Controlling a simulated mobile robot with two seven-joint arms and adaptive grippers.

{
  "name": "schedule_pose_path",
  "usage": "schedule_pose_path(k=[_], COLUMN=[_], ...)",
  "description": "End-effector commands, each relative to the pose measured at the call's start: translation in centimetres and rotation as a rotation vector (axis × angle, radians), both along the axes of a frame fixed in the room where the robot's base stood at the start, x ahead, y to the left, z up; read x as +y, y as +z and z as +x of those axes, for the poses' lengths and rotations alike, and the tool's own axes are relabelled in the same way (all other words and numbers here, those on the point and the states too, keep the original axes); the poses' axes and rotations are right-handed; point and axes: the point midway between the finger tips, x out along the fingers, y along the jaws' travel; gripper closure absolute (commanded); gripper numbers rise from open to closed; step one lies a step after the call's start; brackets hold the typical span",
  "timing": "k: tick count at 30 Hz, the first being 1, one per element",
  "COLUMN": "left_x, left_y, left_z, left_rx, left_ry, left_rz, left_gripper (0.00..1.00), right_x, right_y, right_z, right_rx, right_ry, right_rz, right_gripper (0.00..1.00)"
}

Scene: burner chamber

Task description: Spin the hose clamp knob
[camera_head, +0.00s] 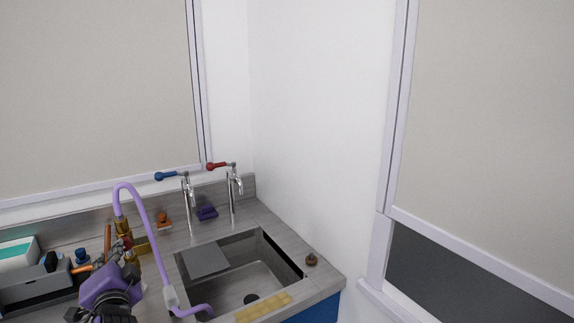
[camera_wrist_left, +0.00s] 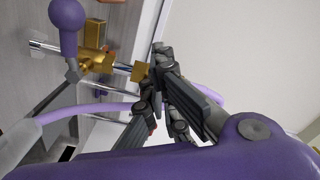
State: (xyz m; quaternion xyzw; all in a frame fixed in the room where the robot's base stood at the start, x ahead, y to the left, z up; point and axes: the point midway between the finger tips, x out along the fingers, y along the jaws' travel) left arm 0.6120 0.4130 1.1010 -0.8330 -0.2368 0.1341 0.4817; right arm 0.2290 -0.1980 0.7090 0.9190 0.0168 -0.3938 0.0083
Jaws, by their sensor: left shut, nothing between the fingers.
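In the left wrist view the brass fitting (camera_wrist_left: 92,60) has a square brass end (camera_wrist_left: 140,70) close to my fingertips, and a purple ball-ended handle (camera_wrist_left: 68,18). I cannot tell which part is the clamp knob. My left gripper (camera_head: 122,248) is beside the fitting; in the left wrist view its fingers (camera_wrist_left: 154,84) are shut and empty. Contact is unclear. My right gripper is out of view.
Two taps, with a blue handle (camera_head: 166,176) and a red handle (camera_head: 216,167), stand behind the sink (camera_head: 262,284). A grey caddy (camera_head: 35,292) is at the left. Orange and purple (camera_head: 207,212) items sit near the back edge. A wall rises at the right.

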Motion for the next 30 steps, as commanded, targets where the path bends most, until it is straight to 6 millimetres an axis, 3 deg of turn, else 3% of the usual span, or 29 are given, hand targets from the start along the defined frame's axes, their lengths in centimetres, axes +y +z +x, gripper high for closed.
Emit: schedule_pose_path(k=[15,30], left_x=[-0.1,-0.6], left_y=[-0.4,-0.4], left_z=[0.3,0.6], left_rx=[0.006,0.007], left_ry=[-0.003,-0.005], left_rz=[-0.003,-0.005], left_gripper=[1.0,1.0], right_x=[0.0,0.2], right_y=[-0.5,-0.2], right_z=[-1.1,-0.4], right_rx=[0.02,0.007], right_ry=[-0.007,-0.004], right_rz=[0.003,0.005], right_gripper=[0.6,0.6])
